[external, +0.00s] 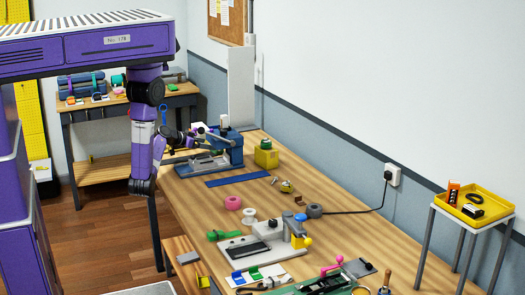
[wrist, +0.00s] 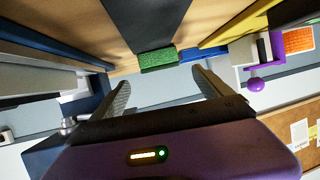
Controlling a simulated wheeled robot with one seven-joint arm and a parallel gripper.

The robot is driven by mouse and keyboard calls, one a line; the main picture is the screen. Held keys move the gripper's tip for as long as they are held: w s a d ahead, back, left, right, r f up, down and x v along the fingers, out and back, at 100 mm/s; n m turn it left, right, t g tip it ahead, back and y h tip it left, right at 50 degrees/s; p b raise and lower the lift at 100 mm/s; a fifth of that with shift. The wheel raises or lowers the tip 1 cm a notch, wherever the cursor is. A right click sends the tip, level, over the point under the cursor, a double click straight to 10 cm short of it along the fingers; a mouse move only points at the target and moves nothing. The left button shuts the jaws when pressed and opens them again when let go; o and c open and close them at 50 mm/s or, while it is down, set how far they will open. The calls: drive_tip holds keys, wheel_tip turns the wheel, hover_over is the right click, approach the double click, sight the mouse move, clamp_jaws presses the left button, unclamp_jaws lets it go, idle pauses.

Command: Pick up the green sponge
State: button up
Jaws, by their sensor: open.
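A green sponge (wrist: 157,60), a small rough block, shows in the wrist view at the end of a dark grey strip. It lies ahead of my gripper (wrist: 162,88), roughly between the lines of its two fingers. The fingers are apart with nothing between them, and a gap shows between their tips and the sponge. In the external view my gripper (external: 196,133) is small and partly lost against the blue-and-grey fixture at the bench's far end. I cannot make out the sponge there for certain.
A blue fixture (external: 229,147) stands close to my gripper on the wooden bench. A purple knob (wrist: 256,84) is at right in the wrist view. A yellow box with a green top (external: 266,155) and a clamp board (external: 262,248) are further along.

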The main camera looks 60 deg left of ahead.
drive_tip(key=x, duration=0.3)
drive_tip(key=p+x, duration=0.1)
drive_tip(key=x, duration=0.3)
drive_tip(key=shift+s+f, duration=0.15)
drive_tip(key=shift+f, duration=0.05)
drive_tip(key=c, duration=1.4)
